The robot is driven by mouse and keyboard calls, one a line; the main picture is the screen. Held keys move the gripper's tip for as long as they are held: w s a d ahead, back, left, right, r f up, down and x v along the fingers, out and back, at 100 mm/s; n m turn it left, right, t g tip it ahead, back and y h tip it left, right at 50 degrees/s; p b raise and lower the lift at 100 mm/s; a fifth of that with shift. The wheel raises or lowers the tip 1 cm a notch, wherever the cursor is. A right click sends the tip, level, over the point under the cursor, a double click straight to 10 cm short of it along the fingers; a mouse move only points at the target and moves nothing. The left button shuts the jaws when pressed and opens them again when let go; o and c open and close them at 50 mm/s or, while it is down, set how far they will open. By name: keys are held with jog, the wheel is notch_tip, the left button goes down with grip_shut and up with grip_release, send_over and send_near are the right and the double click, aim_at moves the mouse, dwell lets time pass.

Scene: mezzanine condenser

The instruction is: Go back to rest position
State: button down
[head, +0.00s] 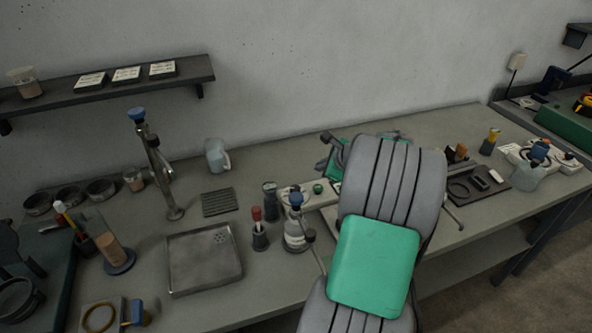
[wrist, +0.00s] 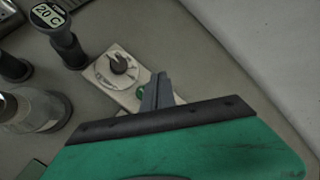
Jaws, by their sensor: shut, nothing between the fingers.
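My gripper (wrist: 157,92) shows in the wrist view as narrow grey fingers close together, with nothing held. It is above a pale control box (wrist: 112,80) with a dark knob and a green button. In the head view my grey and green arm reaches over the bench and hides most of the gripper. How far the fingertips are from the box I cannot tell.
The bench (head: 265,155) is crowded. A steel tray (head: 204,263), a red-topped bottle (head: 259,230) and a blue-capped flask (head: 295,232) stand left of my arm. A dark tray (head: 496,192) lies to the right. The back of the bench is partly clear.

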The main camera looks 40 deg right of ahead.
jog(key=s+a+r+n+g+y, duration=0.1)
jog(key=a+r+n, duration=0.2)
jog(key=a+n, duration=0.6)
jog(key=a+r+n+g, duration=0.2)
jog(key=a+n, duration=0.3)
jog(key=a, duration=0.8)
jog(key=s+a+n+g, duration=0.2)
jog(key=s+a+n, duration=1.1)
jog(key=s+n, duration=0.1)
jog(key=shift+s+a, duration=0.4)
jog(key=shift+s, duration=0.1)
